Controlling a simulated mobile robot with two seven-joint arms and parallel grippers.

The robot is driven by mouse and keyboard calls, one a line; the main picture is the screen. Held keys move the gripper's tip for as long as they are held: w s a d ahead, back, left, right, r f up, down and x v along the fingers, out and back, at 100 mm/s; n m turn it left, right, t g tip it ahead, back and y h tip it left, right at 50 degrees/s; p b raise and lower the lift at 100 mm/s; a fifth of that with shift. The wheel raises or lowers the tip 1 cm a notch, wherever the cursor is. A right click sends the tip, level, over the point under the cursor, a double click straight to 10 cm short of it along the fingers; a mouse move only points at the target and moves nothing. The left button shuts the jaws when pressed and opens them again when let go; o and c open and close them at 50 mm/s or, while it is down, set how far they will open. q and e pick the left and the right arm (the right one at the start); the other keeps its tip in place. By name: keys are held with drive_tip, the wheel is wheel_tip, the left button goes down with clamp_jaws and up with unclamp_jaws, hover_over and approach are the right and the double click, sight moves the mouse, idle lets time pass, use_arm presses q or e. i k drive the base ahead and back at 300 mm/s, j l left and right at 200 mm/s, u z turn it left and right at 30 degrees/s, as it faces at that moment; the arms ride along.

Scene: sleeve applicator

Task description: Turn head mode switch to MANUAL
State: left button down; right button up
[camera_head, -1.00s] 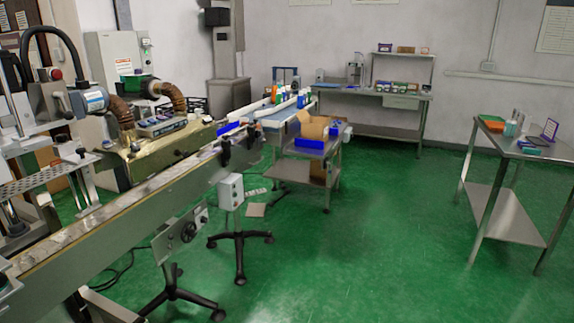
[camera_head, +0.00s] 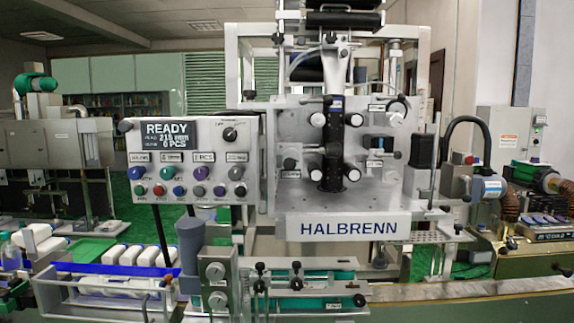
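The control panel (camera_head: 195,160) of the sleeve applicator faces me left of centre in the head view. Its display (camera_head: 166,134) reads READY, with 215 mm and 0 PCS below. A black rotary switch (camera_head: 230,134) sits at the panel's upper right with small labels above it; I cannot read them or its setting for sure. Two rows of coloured knobs and buttons (camera_head: 180,173) lie below the display. Which control is the head mode switch is not clearly readable. The applicator head (camera_head: 335,150) stands right of the panel, above the HALBRENN sign (camera_head: 349,228). Neither gripper is in view.
A conveyor (camera_head: 455,295) runs along the front, with white bottles (camera_head: 125,256) at the left. A grey cylinder (camera_head: 190,245) and clamp blocks (camera_head: 216,280) stand below the panel.

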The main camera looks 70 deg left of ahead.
sight(230, 135)
drive_tip(key=u, duration=2.65)
